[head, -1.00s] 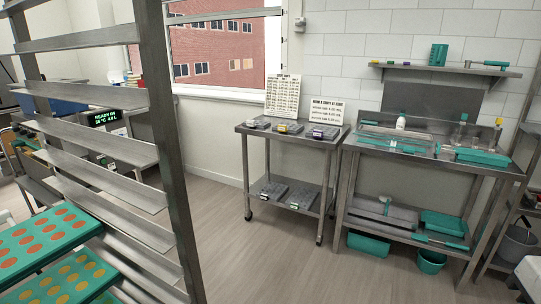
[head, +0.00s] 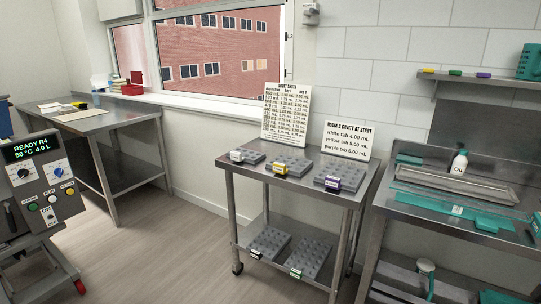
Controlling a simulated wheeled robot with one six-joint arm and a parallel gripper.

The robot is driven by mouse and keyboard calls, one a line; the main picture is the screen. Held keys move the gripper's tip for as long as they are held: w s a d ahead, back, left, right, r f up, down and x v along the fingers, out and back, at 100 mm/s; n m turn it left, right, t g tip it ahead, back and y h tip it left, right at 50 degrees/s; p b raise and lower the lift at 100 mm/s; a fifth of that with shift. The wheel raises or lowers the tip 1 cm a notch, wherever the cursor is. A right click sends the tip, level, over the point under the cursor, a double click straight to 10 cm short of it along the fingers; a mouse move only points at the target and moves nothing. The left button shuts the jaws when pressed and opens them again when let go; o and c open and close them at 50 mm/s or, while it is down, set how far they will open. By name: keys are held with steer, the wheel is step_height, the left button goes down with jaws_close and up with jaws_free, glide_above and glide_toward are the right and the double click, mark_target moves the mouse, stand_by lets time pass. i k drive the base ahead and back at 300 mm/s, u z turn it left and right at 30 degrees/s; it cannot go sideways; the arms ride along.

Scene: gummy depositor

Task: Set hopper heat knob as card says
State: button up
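The depositor's control panel (head: 36,180) stands at the left edge, with a display (head: 31,148) reading "READY R4", "56 °C" and "4.0 L". Two round knobs sit below the display, a black one (head: 23,173) and a blue one (head: 58,171). Which one is the heat knob I cannot tell. Two cards lean at the back of a steel cart: a "SHORT SHOTS" table card (head: 286,115) with small rows, and a "WHEN A CAVITY AT START" card (head: 346,139) listing white tab 4.00 mL, yellow tab 5.00 mL, purple tab 6.00 mL. My gripper is out of view.
The steel cart (head: 300,180) holds grey moulds with coloured tabs on both shelves. A sink bench (head: 455,215) with a white bottle (head: 459,163) stands right. A steel table (head: 90,118) stands back left. Floor (head: 170,240) between panel and cart is clear.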

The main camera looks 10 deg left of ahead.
mark_target(23, 174)
steer(key=i, duration=1.55)
steer(key=u, duration=3.35)
steer(key=i, duration=1.05)
steer(key=z, duration=0.95)
steer(key=i, duration=0.8)
steer(key=z, duration=0.5)
